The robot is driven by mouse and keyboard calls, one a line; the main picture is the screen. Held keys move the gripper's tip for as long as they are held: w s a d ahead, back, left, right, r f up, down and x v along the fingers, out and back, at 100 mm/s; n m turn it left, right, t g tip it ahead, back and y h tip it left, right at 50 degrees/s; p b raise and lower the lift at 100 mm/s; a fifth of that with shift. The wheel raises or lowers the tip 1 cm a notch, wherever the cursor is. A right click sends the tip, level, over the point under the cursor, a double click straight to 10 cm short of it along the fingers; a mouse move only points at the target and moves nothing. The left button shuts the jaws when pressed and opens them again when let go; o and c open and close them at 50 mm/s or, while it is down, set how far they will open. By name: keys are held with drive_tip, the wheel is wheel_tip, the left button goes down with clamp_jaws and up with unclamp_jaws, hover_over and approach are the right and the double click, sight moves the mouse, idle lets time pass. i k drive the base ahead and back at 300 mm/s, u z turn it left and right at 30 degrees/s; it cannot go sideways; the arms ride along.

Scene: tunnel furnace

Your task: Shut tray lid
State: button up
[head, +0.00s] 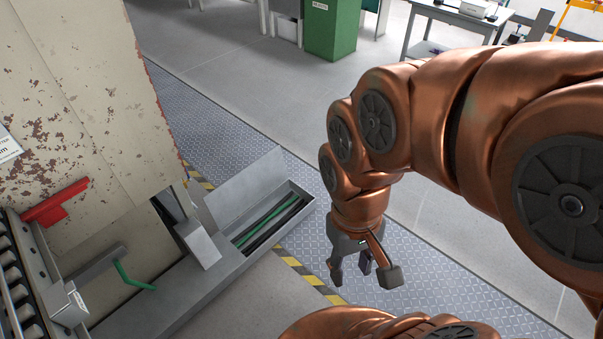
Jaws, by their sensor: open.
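The grey tray (309,201) is at the centre of the head view, on the end of a long grey ledge. Its lid (243,187) stands raised along the far left side, so the inside shows. A green rod and dark rods (272,222) lie in the tray. My gripper (364,277) hangs to the right of the tray and nearer to me, pointing down, apart from it. Its fingers are spread and nothing is between them.
The peeling beige furnace wall (100,110) rises on the left, with a red bracket (58,203) and rollers (15,285). A green handle (132,277) sticks out near the ledge. Patterned floor plate with yellow-black edging lies below. A green cabinet (332,28) and table (455,15) stand far back.

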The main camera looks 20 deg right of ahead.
sight(225, 204)
drive_tip(key=z, duration=1.35)
drive_tip(key=i, duration=4.6)
drive_tip(key=u, duration=2.8)
drive_tip(key=i, duration=3.95)
